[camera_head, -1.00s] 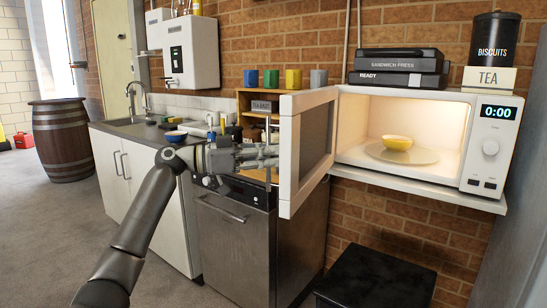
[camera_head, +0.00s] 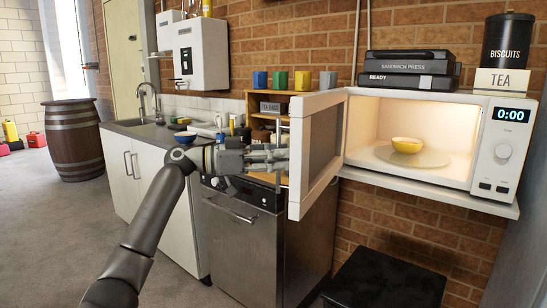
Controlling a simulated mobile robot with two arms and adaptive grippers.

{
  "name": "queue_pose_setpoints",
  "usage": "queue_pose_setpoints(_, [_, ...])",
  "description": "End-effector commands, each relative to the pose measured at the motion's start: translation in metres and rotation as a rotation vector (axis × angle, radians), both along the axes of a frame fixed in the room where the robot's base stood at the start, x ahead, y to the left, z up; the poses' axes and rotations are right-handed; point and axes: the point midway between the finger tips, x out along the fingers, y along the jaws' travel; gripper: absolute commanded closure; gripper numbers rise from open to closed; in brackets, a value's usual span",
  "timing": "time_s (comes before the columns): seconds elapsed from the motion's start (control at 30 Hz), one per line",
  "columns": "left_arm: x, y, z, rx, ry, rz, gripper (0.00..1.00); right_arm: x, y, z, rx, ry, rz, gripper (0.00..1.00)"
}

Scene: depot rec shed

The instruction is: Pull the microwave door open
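The white microwave (camera_head: 508,155) sits on a wall shelf at the right, its lit inside showing. Its door (camera_head: 326,146) stands wide open, swung out to the left. A thin upright handle bar (camera_head: 278,126) runs along the door's outer side. My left gripper (camera_head: 280,157) reaches in from the left at mid-height of the bar. Its fingers cross the bar and appear closed around it; the exact contact is small to see. A yellow bowl (camera_head: 407,145) stands on the glass turntable (camera_head: 437,157) inside. My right gripper is out of view.
A steel-fronted dishwasher (camera_head: 240,245) stands under the door and my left arm. A black box-like stool (camera_head: 385,280) is below the microwave. A sandwich press (camera_head: 408,66) and tins sit on top of the microwave. Open floor lies at the left.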

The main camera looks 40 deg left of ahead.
Motion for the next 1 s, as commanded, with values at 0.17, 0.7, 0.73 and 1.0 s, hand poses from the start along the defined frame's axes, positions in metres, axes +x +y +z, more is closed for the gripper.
queue_pose_setpoints(0.17, [-0.011,0.011,-0.001,0.001,0.001,0.002,0.68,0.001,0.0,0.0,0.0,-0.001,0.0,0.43])
queue_pose_setpoints(0.7, [-0.079,0.079,0.0,-0.001,0.001,0.002,0.68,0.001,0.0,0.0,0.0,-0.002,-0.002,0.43])
queue_pose_setpoints(0.73, [-0.081,0.08,-0.001,-0.001,0.001,0.002,0.68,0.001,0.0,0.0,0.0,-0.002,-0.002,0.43])
queue_pose_setpoints(1.0, [-0.086,0.084,0.0,0.0,0.0,0.0,0.68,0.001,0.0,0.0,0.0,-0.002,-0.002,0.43])
